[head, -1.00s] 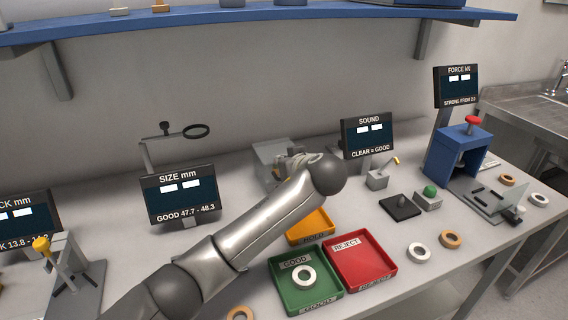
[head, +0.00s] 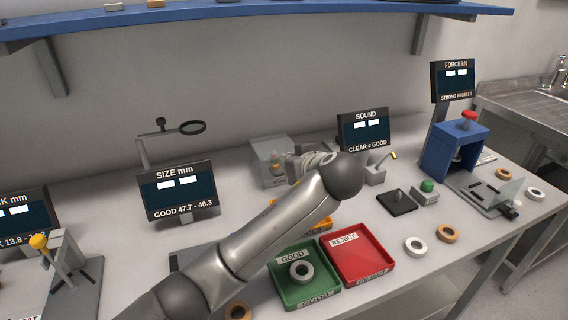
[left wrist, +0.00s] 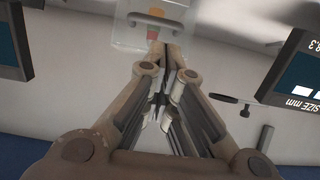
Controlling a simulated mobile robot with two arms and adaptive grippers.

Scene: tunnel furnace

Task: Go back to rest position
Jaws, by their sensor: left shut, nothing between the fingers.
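My left arm comes in from the lower left in the head view and reaches over the bench. Its gripper is mostly hidden behind the arm's rounded joint, near a grey box-like device (head: 268,166). In the left wrist view my left gripper (left wrist: 163,82) is shut with nothing between its fingers, and the clear and grey device (left wrist: 150,22) lies beyond the fingertips. My right gripper is not in view.
Screens for SIZE (head: 178,190), SOUND (head: 363,130) and FORCE (head: 455,82) stand along the bench. The blue press (head: 447,150) is at right. Loose rings lie near the front edge.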

